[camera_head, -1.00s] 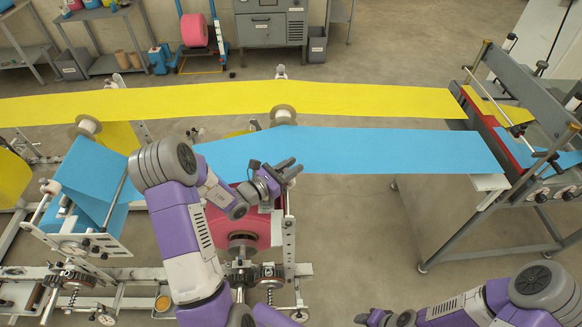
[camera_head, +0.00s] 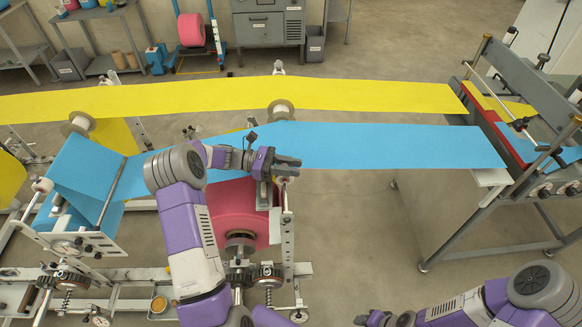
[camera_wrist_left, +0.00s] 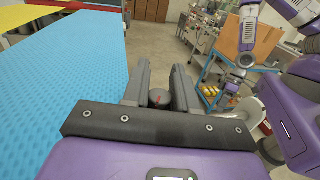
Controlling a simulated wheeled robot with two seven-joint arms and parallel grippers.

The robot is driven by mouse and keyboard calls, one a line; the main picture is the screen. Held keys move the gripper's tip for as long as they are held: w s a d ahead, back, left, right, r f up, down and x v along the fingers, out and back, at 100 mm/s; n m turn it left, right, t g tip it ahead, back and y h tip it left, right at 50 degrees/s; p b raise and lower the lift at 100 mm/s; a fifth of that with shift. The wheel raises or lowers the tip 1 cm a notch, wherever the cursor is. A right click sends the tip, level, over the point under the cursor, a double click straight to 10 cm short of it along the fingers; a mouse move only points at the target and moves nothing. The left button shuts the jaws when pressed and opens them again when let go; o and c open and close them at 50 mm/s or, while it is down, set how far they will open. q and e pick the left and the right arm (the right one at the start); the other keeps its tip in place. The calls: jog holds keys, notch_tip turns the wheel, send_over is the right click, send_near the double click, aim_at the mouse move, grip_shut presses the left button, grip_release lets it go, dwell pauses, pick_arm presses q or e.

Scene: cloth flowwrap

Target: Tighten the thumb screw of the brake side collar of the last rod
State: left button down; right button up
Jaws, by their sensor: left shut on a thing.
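My left gripper (camera_head: 287,166) is at the top of the white upright beside the pink roll (camera_head: 242,212), just below the blue web (camera_head: 390,146). My right gripper (camera_head: 368,318) is low at the bottom edge of the head view, away from the rods. Its fingers are too small and cut off to judge.
The yellow web (camera_head: 370,97) runs behind the blue one. A white flanged spool (camera_head: 281,111) stands beyond my left gripper. The grey machine frame (camera_head: 450,215) is at the right. Open floor (camera_head: 350,225) lies between it and the pink roll's stand.

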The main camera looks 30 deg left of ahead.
pick_arm(q)
jog(key=shift+s+m+g+h+b, duration=0.2)
jog(key=shift+m+g+b, duration=0.15)
jog(key=shift+m+g, duration=1.15)
jog(key=shift+s+m+g+h+b, duration=0.3)
jog(key=shift+m+g, duration=0.5)
jog(key=shift+g, duration=1.3)
jog(key=shift+w+r, duration=0.1)
jog(key=c, duration=1)
grip_release()
notch_tip(320, 180, up, 10)
